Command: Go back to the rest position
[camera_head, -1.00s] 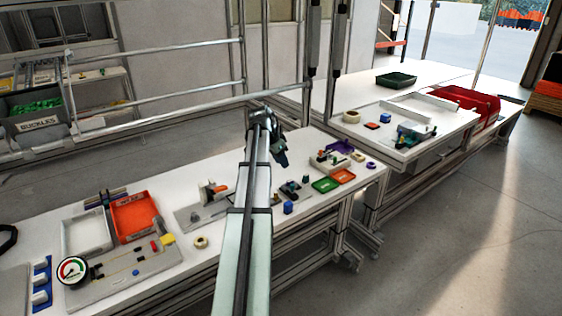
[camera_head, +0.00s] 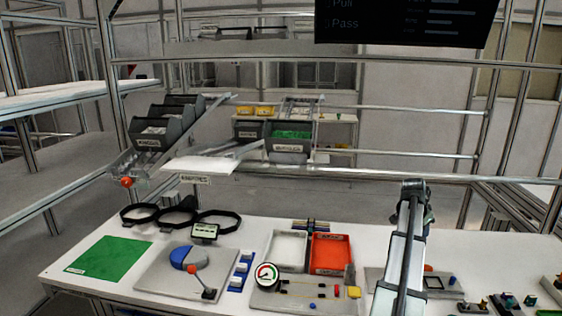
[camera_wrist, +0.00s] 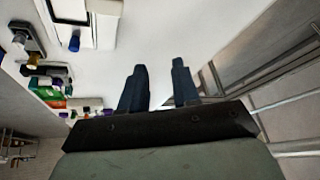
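My gripper (camera_wrist: 160,78) shows its two dark fingers apart in the wrist view, with nothing between them. In the head view my gripper end (camera_head: 414,188) is raised in front of the rail, to the right of the red tray. The fingertips cannot be made out there. My arm rises from the bottom edge, over the right part of the white table (camera_head: 345,240).
Small parts lie at right. Bins (camera_head: 290,142) hang behind; a horizontal rail crosses behind my gripper.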

